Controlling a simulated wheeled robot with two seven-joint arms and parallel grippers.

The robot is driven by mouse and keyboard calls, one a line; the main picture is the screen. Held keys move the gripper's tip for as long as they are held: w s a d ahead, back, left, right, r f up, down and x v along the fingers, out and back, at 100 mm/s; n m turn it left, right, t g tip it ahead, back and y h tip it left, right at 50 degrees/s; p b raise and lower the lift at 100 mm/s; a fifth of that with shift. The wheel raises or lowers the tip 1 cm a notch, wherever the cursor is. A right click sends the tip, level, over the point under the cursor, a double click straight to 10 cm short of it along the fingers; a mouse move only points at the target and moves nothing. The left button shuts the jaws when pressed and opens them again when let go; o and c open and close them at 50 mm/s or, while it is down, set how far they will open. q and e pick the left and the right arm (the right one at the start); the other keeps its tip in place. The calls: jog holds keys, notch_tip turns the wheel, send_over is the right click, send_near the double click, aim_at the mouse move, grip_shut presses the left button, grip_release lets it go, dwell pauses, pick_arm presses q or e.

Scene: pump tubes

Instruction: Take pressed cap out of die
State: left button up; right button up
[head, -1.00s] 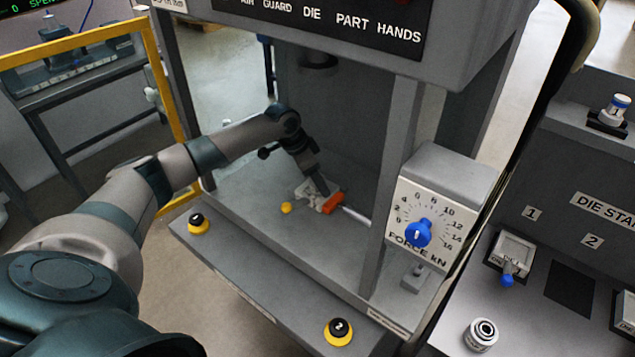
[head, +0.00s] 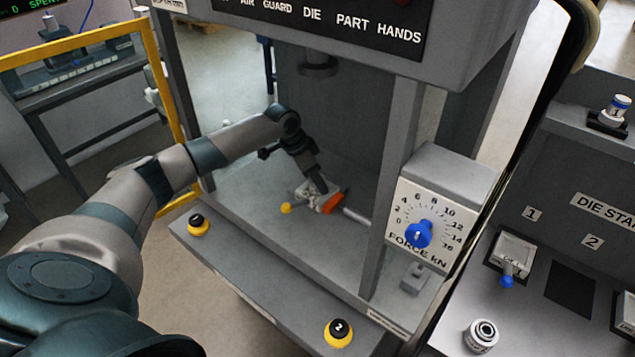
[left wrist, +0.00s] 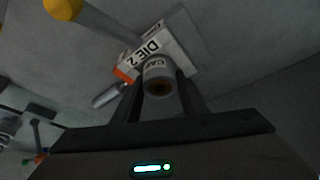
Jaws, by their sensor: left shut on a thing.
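My left gripper (head: 319,189) reaches into the press from the left, low over its bed. In the left wrist view the left gripper (left wrist: 160,92) is shut on a pale cylinder with a dark round opening, the cap (left wrist: 157,68), lettered "CAP". The white die (left wrist: 152,44), labelled "DIE 2", is right behind the cap; I cannot tell whether the cap still touches it. In the head view the die (head: 305,191) is partly hidden by the gripper. An orange part (head: 332,203) shows beside the gripper. My right gripper is not in view.
A yellow ball-shaped knob (head: 286,208) is left of the die. The press ram (head: 317,66) hangs above. A post and the force dial box (head: 425,220) bound the opening at right. Two yellow-based buttons (head: 338,332) sit on the front ledge. The die stand is farther right.

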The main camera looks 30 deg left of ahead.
pick_arm(q)
jog(key=shift+r+b, duration=0.35)
jog(key=shift+r, duration=0.2)
notch_tip(320, 180, up, 2)
jog(key=shift+w+r+b, duration=0.1)
jog(key=shift+r+b, duration=0.05)
jog(key=shift+b, duration=0.45)
jog(key=s+d+r+b, duration=0.1)
jog(key=d+r+b, duration=0.2)
jog(key=d+r, duration=0.4)
jog(key=shift+s+d+r, duration=0.25)
jog(key=shift+d+r, duration=0.05)
jog(key=shift+d, duration=2)
